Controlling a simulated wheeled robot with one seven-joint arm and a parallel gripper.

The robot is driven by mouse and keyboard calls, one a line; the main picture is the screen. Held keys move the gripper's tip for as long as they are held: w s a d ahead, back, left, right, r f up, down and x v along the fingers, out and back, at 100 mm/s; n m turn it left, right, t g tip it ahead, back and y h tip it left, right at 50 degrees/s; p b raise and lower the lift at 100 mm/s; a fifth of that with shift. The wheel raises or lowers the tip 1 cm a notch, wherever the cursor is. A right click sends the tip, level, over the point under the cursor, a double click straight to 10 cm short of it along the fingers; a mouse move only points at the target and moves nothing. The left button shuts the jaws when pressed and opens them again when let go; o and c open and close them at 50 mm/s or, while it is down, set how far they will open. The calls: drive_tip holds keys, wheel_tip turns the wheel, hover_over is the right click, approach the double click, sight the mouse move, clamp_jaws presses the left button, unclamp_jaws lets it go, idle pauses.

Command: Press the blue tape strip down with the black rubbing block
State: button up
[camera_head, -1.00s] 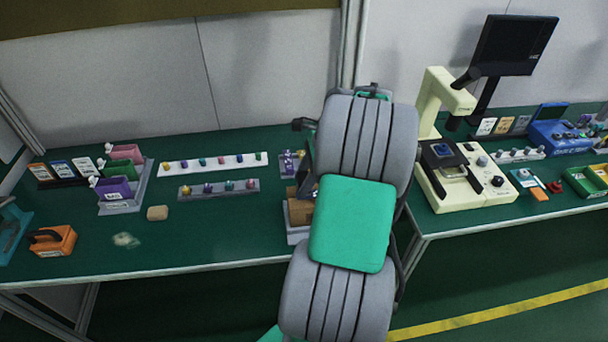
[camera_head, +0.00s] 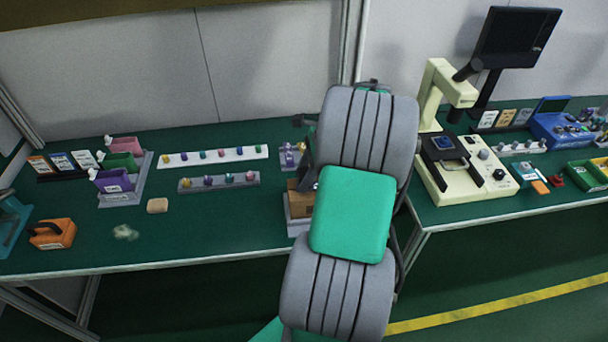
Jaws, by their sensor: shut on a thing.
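I cannot make out the blue tape strip or the black rubbing block. My own grey arm with its green cover stands in front of the middle of the bench and hides what lies behind it. My gripper's fingers do not show, and neither does anything held in them. Beside the arm, part of a grey tray with a brown block (camera_head: 299,205) shows, its right side hidden by the arm.
The green bench (camera_head: 215,225) holds an orange box with a black handle (camera_head: 52,233), a tan block (camera_head: 157,205), coloured bins (camera_head: 114,182) and knob racks (camera_head: 213,159). A cream machine (camera_head: 465,180) stands on the right bench. The left bench's front middle is clear.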

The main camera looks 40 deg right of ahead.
drive_tip(key=shift+f, duration=0.45)
idle(0.6)
wheel_tip(320, 180, up, 7)
drive_tip(key=p, duration=0.9)
drive_tip(key=shift+r, duration=0.15)
